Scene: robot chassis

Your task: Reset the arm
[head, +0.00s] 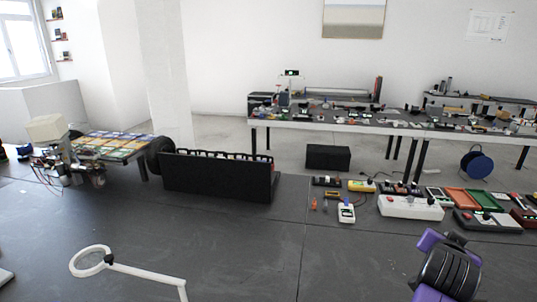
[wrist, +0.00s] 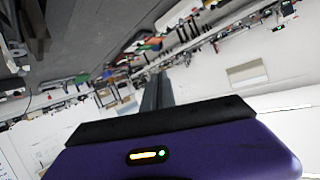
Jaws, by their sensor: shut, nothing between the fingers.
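My gripper (wrist: 158,92) shows in the wrist view as two dark fingers pressed together, rising from a black-edged purple housing with a small lit indicator. It is shut and empty, with nothing touching its tips. In the head view, a purple and black part of my arm (head: 447,268) stands at the lower right, in front of the dark worktop. The fingers cannot be made out in the head view. The wrist view is tilted, with the room appearing upside down.
A dark worktop (head: 250,240) fills the foreground. It holds a black bin (head: 215,176), a white ring-headed lamp (head: 130,268), a white power strip (head: 410,207), a yellow meter (head: 361,186) and orange trays (head: 463,198). The worktop's middle front is clear. Cluttered tables stand behind.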

